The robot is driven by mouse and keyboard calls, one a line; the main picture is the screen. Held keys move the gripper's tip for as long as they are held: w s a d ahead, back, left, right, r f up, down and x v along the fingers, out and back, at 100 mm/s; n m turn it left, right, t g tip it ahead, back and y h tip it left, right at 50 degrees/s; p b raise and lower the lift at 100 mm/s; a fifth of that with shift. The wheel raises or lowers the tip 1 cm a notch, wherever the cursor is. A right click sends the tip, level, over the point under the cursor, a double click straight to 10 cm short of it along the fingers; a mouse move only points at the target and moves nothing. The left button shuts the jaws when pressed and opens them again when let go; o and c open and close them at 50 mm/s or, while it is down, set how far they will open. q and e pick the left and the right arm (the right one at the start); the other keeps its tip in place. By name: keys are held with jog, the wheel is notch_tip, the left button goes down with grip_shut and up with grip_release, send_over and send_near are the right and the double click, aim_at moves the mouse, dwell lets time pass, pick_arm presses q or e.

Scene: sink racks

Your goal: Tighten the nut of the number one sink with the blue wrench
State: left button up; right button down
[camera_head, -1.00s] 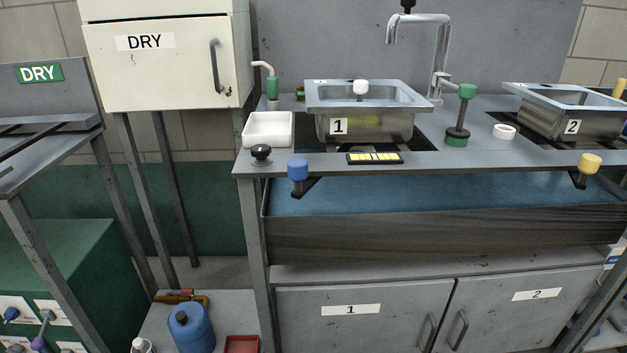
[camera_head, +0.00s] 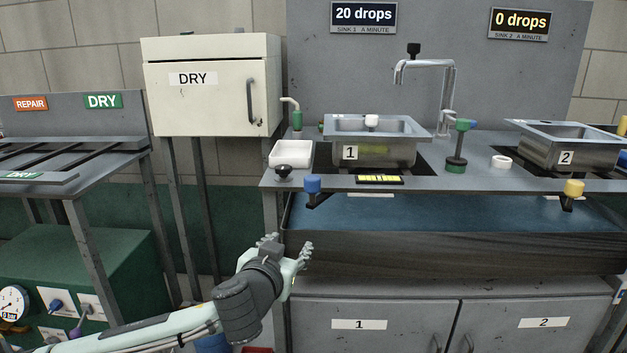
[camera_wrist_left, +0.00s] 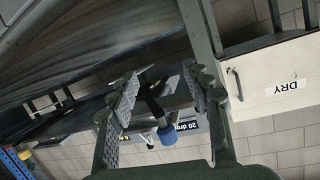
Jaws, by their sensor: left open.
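The number one sink (camera_head: 375,152) is a steel basin set in the counter, marked with a "1" label. I cannot make out its nut. No blue wrench can be picked out. A blue knob on a dark bracket (camera_head: 312,184) sits at the counter's front edge below this sink; the blue knob also shows in the left wrist view (camera_wrist_left: 167,136). My left gripper (camera_head: 289,243) is open and empty, in front of the counter's left leg, below and left of the blue knob. It also shows open in the left wrist view (camera_wrist_left: 161,76). My right gripper is not in view.
The counter's front edge (camera_head: 440,183) lies above my left gripper. A blue-lined trough (camera_head: 450,212) and cabinet doors (camera_head: 375,312) lie below. A sign (camera_head: 363,17) reads "20 drops", sink 1. A white DRY cabinet (camera_head: 212,95) and a rack table (camera_head: 75,175) stand left.

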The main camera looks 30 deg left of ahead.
aim_at(310, 180)
pick_arm(q)
jog(key=r+t, duration=0.1)
jog(key=r, duration=0.2)
jog(key=d+r+t, duration=0.1)
jog(key=r, duration=0.3)
jog(key=d+r+t, duration=0.1)
jog(key=r, duration=0.3)
jog(key=shift+w+d+r+h, duration=0.1)
jog(key=shift+w+d+h, duration=0.1)
jog(key=shift+h, duration=0.1)
jog(key=shift+r+t, duration=0.3)
jog(key=shift+r, duration=0.05)
jog(key=shift+n, duration=0.3)
jog(key=p+x, duration=0.1)
jog(key=x, duration=0.5)
jog(key=shift+w, duration=0.35)
jog(key=shift+w+a+p, duration=0.15)
jog(key=shift+w+p, duration=0.15)
jog(key=shift+w, duration=0.15)
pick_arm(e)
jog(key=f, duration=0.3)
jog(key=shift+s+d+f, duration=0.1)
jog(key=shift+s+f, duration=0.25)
pick_arm(q)
jog(key=shift+c, duration=0.5)
grip_shut()
